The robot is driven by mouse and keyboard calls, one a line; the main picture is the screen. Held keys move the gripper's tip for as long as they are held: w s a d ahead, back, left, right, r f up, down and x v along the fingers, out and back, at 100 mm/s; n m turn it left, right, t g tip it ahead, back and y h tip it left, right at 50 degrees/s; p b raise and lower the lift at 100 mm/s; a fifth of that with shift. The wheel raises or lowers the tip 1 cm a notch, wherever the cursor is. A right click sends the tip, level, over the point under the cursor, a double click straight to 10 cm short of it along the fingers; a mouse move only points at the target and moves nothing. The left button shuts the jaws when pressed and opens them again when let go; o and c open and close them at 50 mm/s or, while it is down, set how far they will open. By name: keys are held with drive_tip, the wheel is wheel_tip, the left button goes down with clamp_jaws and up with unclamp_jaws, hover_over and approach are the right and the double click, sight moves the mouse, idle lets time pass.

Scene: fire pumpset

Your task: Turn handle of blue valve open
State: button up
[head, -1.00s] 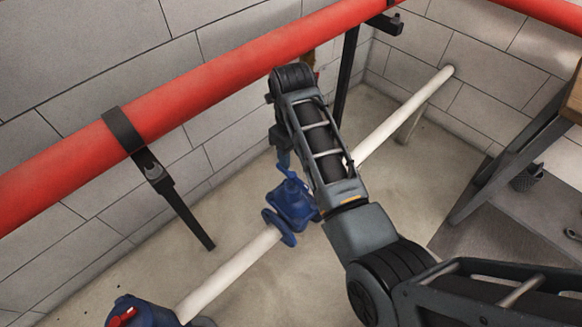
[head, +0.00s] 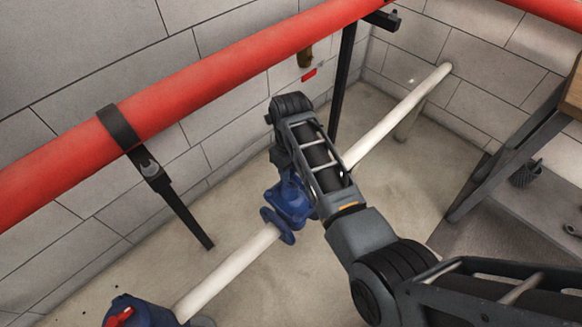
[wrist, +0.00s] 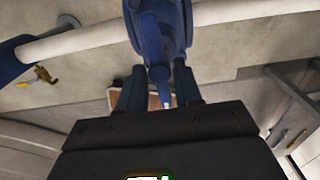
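The blue valve (head: 290,204) sits on the white pipe near the floor, in the middle of the head view. Its upper part is covered by my arm there. In the wrist view the valve body (wrist: 160,25) fills the top centre, and its blue handle (wrist: 160,75) points down toward my gripper. My gripper (wrist: 158,92) is open, with one finger on each side of the handle's end. Small gaps seem to show between the fingers and the handle; contact is not clear. In the head view the fingers are mostly hidden behind my wrist.
The white pipe (head: 228,272) runs from a blue fitting with a red part (head: 140,312) to the back wall. A large red pipe (head: 200,95) crosses above on black brackets (head: 180,210). A workbench (head: 510,150) stands at right. Floor beside the pipe is clear.

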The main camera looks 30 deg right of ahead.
clamp_jaws()
drive_tip(key=shift+r+n+p, duration=0.1)
drive_tip(key=shift+n+p, duration=0.2)
